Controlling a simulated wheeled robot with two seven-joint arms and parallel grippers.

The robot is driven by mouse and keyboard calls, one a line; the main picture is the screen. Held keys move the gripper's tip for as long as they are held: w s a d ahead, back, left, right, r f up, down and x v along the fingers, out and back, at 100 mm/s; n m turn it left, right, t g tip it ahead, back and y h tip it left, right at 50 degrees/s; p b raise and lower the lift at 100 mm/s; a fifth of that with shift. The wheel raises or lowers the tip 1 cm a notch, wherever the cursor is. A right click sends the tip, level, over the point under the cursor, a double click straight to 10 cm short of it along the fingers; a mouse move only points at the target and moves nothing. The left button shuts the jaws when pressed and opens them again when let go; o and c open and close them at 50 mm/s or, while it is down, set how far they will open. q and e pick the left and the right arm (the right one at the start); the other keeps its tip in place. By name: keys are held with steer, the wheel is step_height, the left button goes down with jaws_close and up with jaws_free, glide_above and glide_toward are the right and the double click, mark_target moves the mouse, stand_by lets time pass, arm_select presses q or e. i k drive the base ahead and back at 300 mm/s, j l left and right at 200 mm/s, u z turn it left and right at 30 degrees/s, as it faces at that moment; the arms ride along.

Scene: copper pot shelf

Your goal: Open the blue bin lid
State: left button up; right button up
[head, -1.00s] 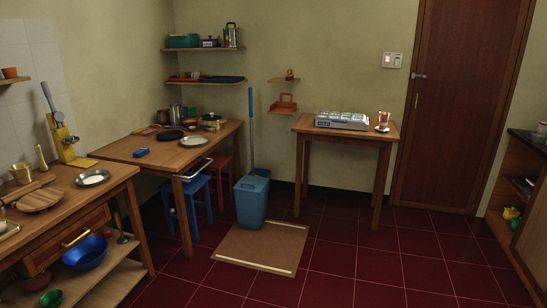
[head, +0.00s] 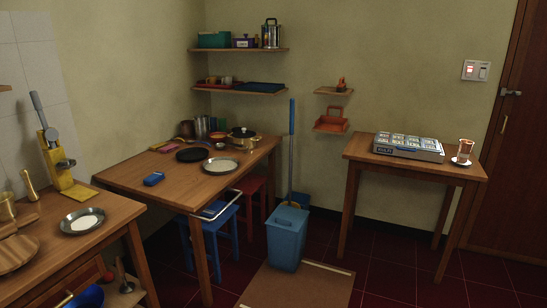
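The blue bin (head: 286,240) stands upright on the dark red floor, between the corner table and the small table at the right. A blue-handled mop or broom (head: 291,150) rises just behind the bin. Neither of my grippers shows in the head view.
A brown mat (head: 300,287) lies on the floor in front of the bin. The corner table (head: 130,178), with pans and a towel bar, stands left of it, with blue (head: 226,238) and red stools beneath. The small table (head: 362,152) holds a metal spice box (head: 408,147).

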mark_target(285, 217)
steer(key=i, duration=1.6)
steer(key=i+z, duration=0.25)
steer(key=i, duration=0.2)
steer(key=i+j+z, duration=0.25)
steer(key=i, duration=0.2)
steer(key=i+j+z, duration=0.25)
steer(key=i, duration=0.2)
